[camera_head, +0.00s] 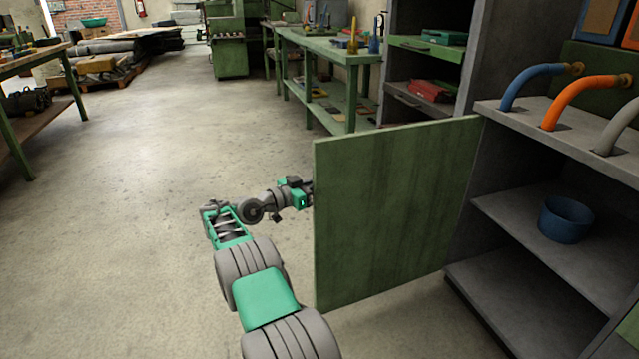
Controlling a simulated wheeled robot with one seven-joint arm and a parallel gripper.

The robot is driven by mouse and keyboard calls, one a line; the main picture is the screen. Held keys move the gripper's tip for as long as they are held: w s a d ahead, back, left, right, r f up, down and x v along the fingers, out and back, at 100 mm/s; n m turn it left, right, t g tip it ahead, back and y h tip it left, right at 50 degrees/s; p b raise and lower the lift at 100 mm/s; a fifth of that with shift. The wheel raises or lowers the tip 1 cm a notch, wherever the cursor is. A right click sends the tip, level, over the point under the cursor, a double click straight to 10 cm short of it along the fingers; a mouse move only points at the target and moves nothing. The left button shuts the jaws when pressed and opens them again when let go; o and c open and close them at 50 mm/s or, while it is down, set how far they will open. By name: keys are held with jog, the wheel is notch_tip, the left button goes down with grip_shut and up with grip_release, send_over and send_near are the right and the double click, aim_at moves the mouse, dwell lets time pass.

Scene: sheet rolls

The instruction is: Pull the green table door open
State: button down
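The green table door (395,215) is a flat upright panel in the middle of the view. It stands swung out from the grey table cabinet (490,262) on the right, joined near its right edge. The cabinet's inside and shelves show. My arm reaches up from the bottom, and its end goes behind the door's left edge. My gripper's fingers are hidden behind the door, so I cannot see whether they touch it or are open or shut.
A blue bowl (566,218) stands on the cabinet's middle shelf. Blue, orange and grey hoses rise from the top. A green workbench (330,75) and a dark shelf unit (425,60) stand behind the door. The concrete floor (160,150) to the left is clear.

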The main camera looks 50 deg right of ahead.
jog(key=shift+s+d+f, duration=0.1)
jog(key=shift+s+d, duration=0.05)
jog(key=shift+s, duration=0.15)
jog(key=c, duration=1.7)
grip_release()
jog(key=shift+s+d, duration=0.1)
jog(key=shift+d, duration=0.1)
jog(key=shift+w+a, duration=0.3)
